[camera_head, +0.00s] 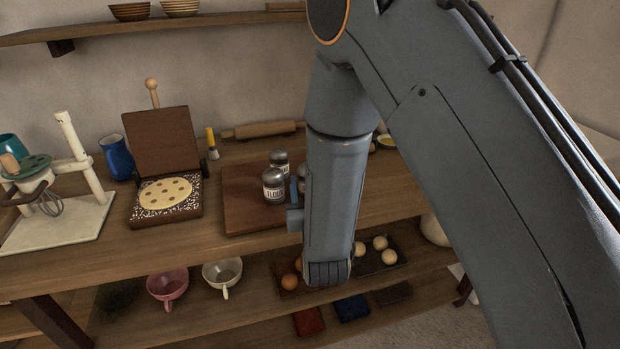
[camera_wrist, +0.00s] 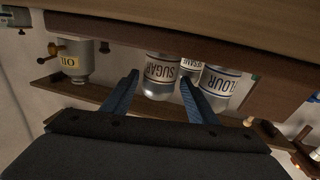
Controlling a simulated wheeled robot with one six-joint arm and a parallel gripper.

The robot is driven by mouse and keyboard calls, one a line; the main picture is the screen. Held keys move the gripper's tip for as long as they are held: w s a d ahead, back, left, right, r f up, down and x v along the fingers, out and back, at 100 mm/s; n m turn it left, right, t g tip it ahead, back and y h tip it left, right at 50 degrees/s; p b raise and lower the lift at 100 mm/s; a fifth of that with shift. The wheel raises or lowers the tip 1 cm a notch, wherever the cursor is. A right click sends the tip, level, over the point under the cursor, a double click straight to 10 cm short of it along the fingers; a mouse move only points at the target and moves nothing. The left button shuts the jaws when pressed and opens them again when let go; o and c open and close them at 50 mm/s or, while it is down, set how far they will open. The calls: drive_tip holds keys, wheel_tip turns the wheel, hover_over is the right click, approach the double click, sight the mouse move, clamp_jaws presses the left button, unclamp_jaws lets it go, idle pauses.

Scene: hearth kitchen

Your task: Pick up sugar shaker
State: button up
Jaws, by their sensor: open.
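The sugar shaker (camera_wrist: 161,76), glass with a metal top and a "SUGAR" label, appears upside down in the wrist view. It stands between the two blue fingers of my gripper (camera_wrist: 158,88), which is open. Gaps show on both sides, so the fingers do not look closed on it. In the head view my arm hides most of the gripper and the spot right of the flour shaker; I cannot make out the sugar label there.
The flour shaker (camera_wrist: 219,82) stands close beside one finger, also seen in the head view (camera_head: 273,186). Another shaker (camera_wrist: 190,67) stands just behind. They are on a wooden board (camera_head: 240,200). An oil bottle (camera_wrist: 74,62) is off to the left in the wrist view.

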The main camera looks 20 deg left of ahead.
drive_tip(key=x, duration=0.2)
drive_tip(key=shift+w+a+p, duration=0.15)
drive_tip(key=shift+w+p, duration=0.05)
drive_tip(key=shift+p, duration=0.15)
drive_tip(key=shift+f+p+x, duration=0.1)
drive_tip(key=shift+p+x, duration=0.3)
drive_tip(key=shift+x, duration=0.8)
drive_tip(key=shift+f+p+x, duration=0.15)
drive_tip(key=shift+p+x, duration=0.2)
drive_tip(key=shift+x, duration=0.8)
drive_tip(key=c, duration=0.9)
